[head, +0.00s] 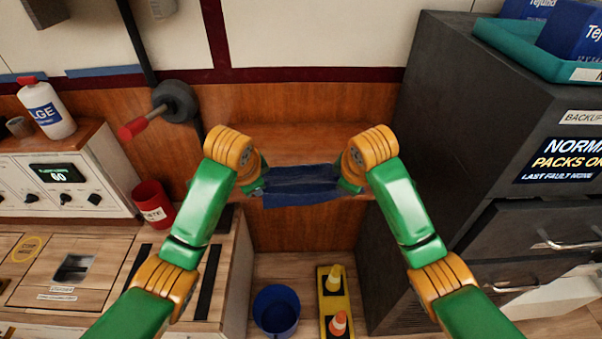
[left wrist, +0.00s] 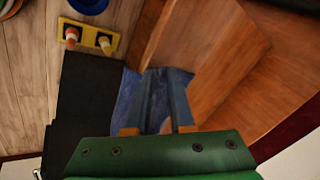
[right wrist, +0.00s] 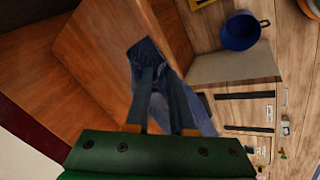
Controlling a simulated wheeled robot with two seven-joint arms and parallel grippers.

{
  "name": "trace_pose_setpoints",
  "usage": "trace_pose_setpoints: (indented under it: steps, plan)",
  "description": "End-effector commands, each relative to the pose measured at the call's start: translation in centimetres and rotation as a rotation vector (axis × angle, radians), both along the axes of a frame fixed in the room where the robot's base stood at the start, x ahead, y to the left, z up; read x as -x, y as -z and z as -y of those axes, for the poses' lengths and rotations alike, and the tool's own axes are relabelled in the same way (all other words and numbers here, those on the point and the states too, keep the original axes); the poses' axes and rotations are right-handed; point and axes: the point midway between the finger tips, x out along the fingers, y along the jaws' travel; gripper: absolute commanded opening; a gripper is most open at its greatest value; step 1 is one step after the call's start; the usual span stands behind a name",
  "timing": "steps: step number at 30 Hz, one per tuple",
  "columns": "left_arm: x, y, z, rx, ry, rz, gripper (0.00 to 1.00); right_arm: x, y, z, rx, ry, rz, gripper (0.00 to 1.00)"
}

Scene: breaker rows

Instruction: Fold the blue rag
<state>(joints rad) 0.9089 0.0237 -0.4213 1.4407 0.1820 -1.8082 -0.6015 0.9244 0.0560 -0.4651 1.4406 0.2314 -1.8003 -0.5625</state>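The blue rag (head: 302,187) is a dark blue cloth stretched between my two grippers at the front edge of the wooden shelf. Its lower part hangs over that edge. My left gripper (head: 262,187) is at the rag's left end and my right gripper (head: 343,185) at its right end. In the left wrist view the rag (left wrist: 128,92) shows beside and behind the fingers, which appear closed on it. In the right wrist view the rag (right wrist: 201,113) runs from the fingertips along the finger side. The fingertips are partly hidden by cloth in the head view.
The wooden shelf (head: 300,137) lies between a dark cabinet (head: 425,120) on the right and a counter (head: 100,255) on the left. Below on the floor are a blue bucket (head: 276,311) and a yellow tray (head: 335,300) with small cones. A red cup (head: 152,203) stands at left.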

Motion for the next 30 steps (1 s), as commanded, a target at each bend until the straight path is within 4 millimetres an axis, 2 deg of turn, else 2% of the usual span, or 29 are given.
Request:
trace_pose_setpoints:
  steps: [1, 3, 13, 19, 23, 27, 30]
  plan:
    - [0.0, 0.0, 0.1, 0.000, 0.001, 0.001, 0.38, 0.0, 0.0, -0.1, -0.001, -0.002, 0.000, 0.38]
    - [0.0, 0.0, 0.1, 0.002, 0.002, 0.001, 0.55, 0.0, 0.0, -0.1, -0.002, -0.003, 0.001, 0.55]
    - [0.1, -0.4, 0.2, 0.004, 0.005, 0.001, 0.55, 0.1, -0.4, -0.3, -0.005, -0.006, 0.002, 0.55]
    - [1.5, -4.6, 0.0, -0.001, 0.007, 0.023, 0.55, 1.7, -4.4, -0.1, -0.002, -0.007, 0.015, 0.55]
    - [3.5, -6.7, 0.0, -0.003, 0.006, 0.017, 0.55, 3.4, -6.8, 0.0, 0.004, -0.010, 0.023, 0.55]
    - [5.3, -8.6, 0.1, 0.000, 0.006, 0.010, 0.55, 5.3, -8.6, -0.1, -0.002, -0.007, 0.010, 0.55]
    - [5.9, -9.1, 0.1, 0.002, 0.004, 0.003, 0.55, 5.9, -9.1, -0.2, -0.002, -0.006, 0.004, 0.55]
